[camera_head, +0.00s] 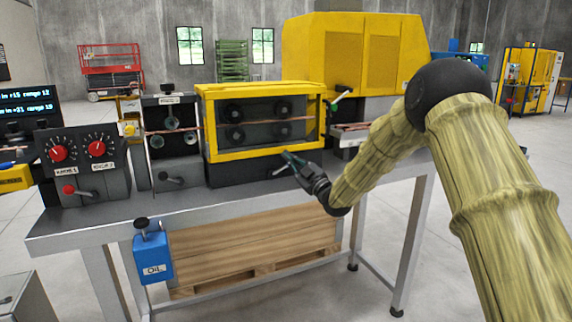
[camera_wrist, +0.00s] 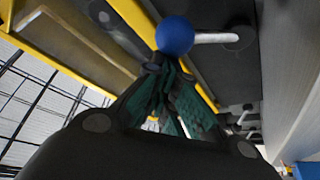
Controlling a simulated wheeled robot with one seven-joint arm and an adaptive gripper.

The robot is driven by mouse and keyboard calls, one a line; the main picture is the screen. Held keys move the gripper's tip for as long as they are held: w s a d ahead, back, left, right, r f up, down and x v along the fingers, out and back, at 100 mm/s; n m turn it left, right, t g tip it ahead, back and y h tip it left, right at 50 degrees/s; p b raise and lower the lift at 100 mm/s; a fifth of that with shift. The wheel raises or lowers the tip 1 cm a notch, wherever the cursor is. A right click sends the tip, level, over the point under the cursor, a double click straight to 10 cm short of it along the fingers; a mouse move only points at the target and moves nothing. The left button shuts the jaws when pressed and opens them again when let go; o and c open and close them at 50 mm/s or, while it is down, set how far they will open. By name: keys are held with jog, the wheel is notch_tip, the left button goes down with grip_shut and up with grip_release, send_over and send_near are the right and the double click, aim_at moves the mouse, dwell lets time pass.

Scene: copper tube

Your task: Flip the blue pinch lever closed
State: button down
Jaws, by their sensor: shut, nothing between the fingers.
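The blue pinch lever shows in the wrist view as a blue ball knob (camera_wrist: 174,36) on a pale rod (camera_wrist: 215,38), which runs right to a dark round pivot. In the head view a short metal lever rod (camera_head: 280,170) shows on the dark base below the yellow-framed roller box; its knob appears hidden by my gripper. My gripper (camera_head: 289,157) is in front of that base, with dark green fingers. In the wrist view its fingertips (camera_wrist: 168,68) are closed together, empty, just below the blue knob. I cannot tell whether they touch it.
The yellow-framed roller box (camera_head: 265,154) stands above the lever on the grey bench (camera_head: 130,222). To the left are a control box (camera_head: 82,163) with red knobs and another lever unit (camera_head: 172,145). A blue oil can (camera_head: 152,257) hangs in front.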

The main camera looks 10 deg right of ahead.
jog(key=shift+w+d+f+m, duration=0.1)
jog(key=shift+d+f+m, duration=0.15)
jog(key=shift+m, duration=0.35)
jog(key=shift+t+h, duration=0.3)
